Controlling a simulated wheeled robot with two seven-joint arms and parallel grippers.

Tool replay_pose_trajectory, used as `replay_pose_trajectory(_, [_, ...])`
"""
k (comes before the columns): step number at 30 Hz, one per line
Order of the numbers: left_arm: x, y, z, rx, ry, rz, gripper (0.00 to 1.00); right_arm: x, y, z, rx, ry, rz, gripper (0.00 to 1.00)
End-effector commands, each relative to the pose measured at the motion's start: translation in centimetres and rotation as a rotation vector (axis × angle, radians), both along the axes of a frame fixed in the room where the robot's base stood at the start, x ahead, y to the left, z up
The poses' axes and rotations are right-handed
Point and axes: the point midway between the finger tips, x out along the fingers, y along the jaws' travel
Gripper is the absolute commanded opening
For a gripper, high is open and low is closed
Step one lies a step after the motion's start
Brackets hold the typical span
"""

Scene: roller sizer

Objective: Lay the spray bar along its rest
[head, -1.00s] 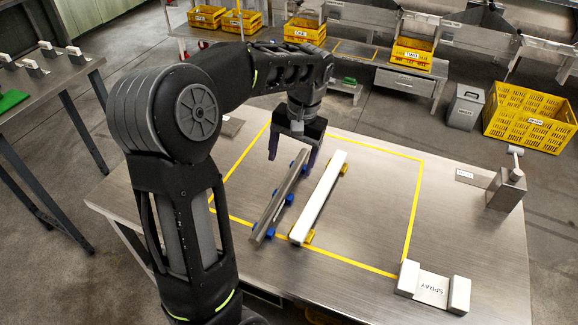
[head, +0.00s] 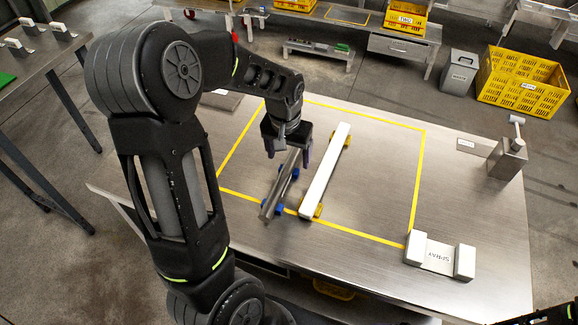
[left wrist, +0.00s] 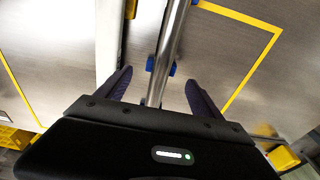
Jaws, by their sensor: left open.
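A grey metal bar (head: 274,195) lies on blue supports (head: 281,208) in the yellow-outlined area of the table; I take it to be the spray bar, but it bears no readable label. It also shows in the left wrist view (left wrist: 171,38). My left gripper (head: 287,160) is open over the bar's far part, one finger on each side. In the left wrist view the gripper (left wrist: 160,88) has the bar between its fingers, with gaps at both sides. A plate marked SPRAY between two white blocks (head: 464,262), likely the rest, is at the front right, empty. My right gripper is out of view.
A white bar (head: 325,172) on yellow supports lies close to the right of the metal bar. The table between the white bar and the SPRAY plate is clear.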

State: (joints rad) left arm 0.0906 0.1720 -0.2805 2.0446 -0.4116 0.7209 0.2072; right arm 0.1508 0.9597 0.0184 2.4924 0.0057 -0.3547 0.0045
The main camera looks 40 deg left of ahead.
Motion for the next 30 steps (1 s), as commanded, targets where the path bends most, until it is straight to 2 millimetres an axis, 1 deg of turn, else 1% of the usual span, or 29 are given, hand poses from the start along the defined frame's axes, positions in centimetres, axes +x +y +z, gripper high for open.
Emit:
replay_pose_trajectory(10, [0.0, 0.1, -0.4, 0.000, 0.002, 0.001, 0.76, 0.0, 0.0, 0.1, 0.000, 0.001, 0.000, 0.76])
replay_pose_trajectory(13, [0.0, 0.1, -1.3, -0.001, 0.005, 0.001, 0.76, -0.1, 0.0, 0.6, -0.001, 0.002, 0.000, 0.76])
replay_pose_trajectory(17, [0.0, 0.1, -3.2, 0.000, 0.007, 0.001, 0.76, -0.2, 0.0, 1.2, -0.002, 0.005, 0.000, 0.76])
replay_pose_trajectory(18, [0.1, 0.2, -3.9, 0.000, 0.006, 0.001, 0.76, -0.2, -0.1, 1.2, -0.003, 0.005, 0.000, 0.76])
replay_pose_trajectory(21, [0.3, 0.2, -4.9, 0.000, 0.004, 0.001, 0.76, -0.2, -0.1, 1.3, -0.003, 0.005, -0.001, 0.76])
replay_pose_trajectory(24, [0.4, 0.2, -5.3, 0.001, 0.000, 0.001, 0.76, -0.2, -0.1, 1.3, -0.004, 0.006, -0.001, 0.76])
replay_pose_trajectory(30, [0.4, 0.2, -5.3, 0.000, 0.000, 0.001, 0.76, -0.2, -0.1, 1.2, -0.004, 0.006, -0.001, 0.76])
